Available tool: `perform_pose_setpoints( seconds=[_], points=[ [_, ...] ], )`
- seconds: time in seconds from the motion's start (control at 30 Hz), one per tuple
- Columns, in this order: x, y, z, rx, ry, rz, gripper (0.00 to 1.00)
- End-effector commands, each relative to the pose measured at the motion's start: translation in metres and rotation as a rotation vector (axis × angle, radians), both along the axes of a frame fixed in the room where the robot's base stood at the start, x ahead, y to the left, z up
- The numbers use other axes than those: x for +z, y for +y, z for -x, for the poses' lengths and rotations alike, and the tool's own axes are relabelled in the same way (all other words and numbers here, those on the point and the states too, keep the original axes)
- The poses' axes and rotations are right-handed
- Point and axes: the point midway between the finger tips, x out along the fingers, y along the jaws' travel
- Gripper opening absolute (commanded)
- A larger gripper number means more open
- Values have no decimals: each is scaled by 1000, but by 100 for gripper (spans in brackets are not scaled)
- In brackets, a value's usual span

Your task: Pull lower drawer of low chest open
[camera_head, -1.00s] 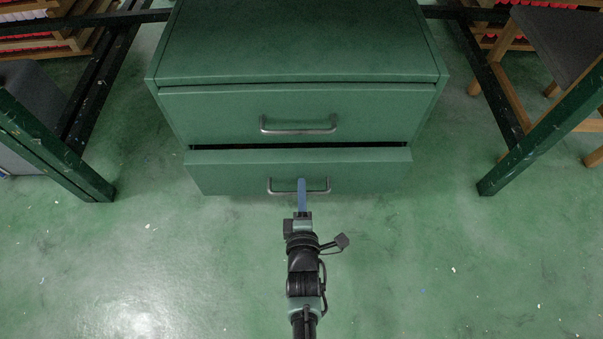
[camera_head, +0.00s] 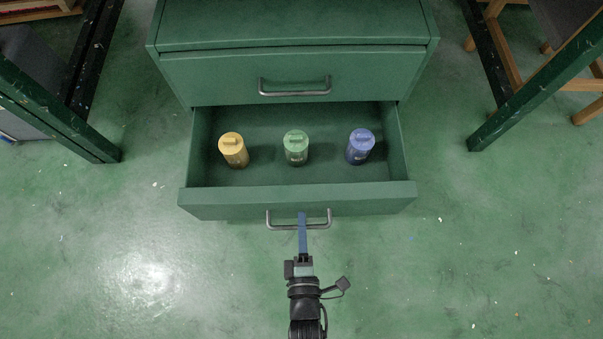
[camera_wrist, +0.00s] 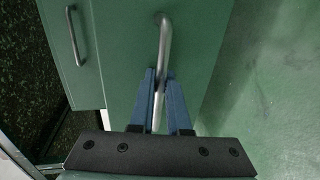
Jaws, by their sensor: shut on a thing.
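The green low chest (camera_head: 290,28) stands at the top of the head view. Its lower drawer (camera_head: 205,205) is pulled well out, and its inside shows. The upper drawer (camera_head: 215,78) is shut. My gripper (camera_head: 302,222) is at the lower drawer's metal handle (camera_head: 285,227). In the wrist view the two blue fingers (camera_wrist: 158,95) sit on either side of the handle bar (camera_wrist: 163,55), shut on it. Inside the drawer stand a yellow canister (camera_head: 234,152), a green canister (camera_head: 296,150) and a blue canister (camera_head: 360,148), in a row and apart.
Dark green frame legs stand to the left (camera_head: 60,125) and right (camera_head: 530,105) of the chest. A wooden stool (camera_head: 570,50) is at the upper right. The green floor (camera_head: 470,240) in front and at both sides of the drawer is clear apart from small flecks.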

Motion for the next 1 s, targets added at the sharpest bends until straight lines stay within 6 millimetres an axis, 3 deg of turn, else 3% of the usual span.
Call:
perform_pose_setpoints(
  seconds=[0.4,0.43,0.57,0.87,1.0],
  points=[
    [0,0,2,0,-1,1,0],
    [0,0,2,0,-1,1,18],
    [0,0,2,0,-1,1,42],
    [0,0,3,0,0,1,44],
    [4,0,13,-1,2,1,44]
  ],
)
